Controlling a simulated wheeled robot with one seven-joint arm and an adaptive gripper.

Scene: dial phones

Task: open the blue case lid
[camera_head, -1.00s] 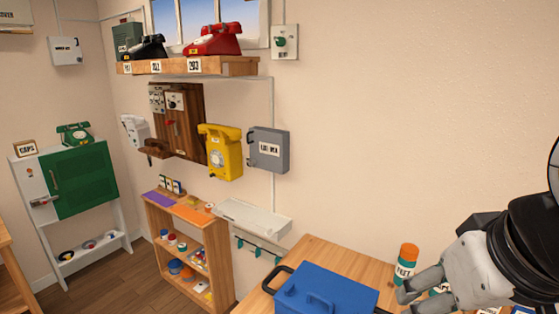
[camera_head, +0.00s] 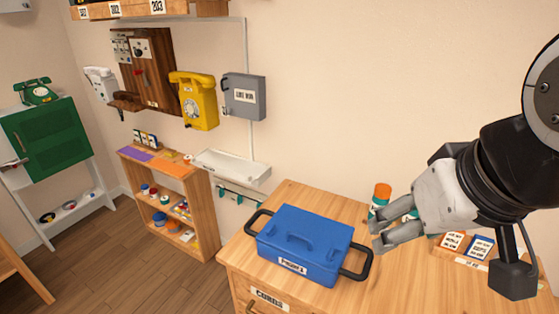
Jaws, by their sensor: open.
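The blue case (camera_head: 312,235) sits on the wooden cabinet top, with its lid closed. It has a blue handle on the lid, a black loop handle at each side and a white label on its front. My gripper (camera_head: 378,235) is open and empty at the right of the case, pointing left. In this view its fingertips appear just above and right of the case's right black handle (camera_head: 358,262). I cannot tell the exact gap between them.
An orange-capped bottle (camera_head: 381,194) stands behind my fingers. A wooden tray of labelled boxes (camera_head: 468,249) lies at the right. The cabinet top (camera_head: 400,285) is clear in front. A white wall shelf (camera_head: 230,168) is at the back left, above hooks.

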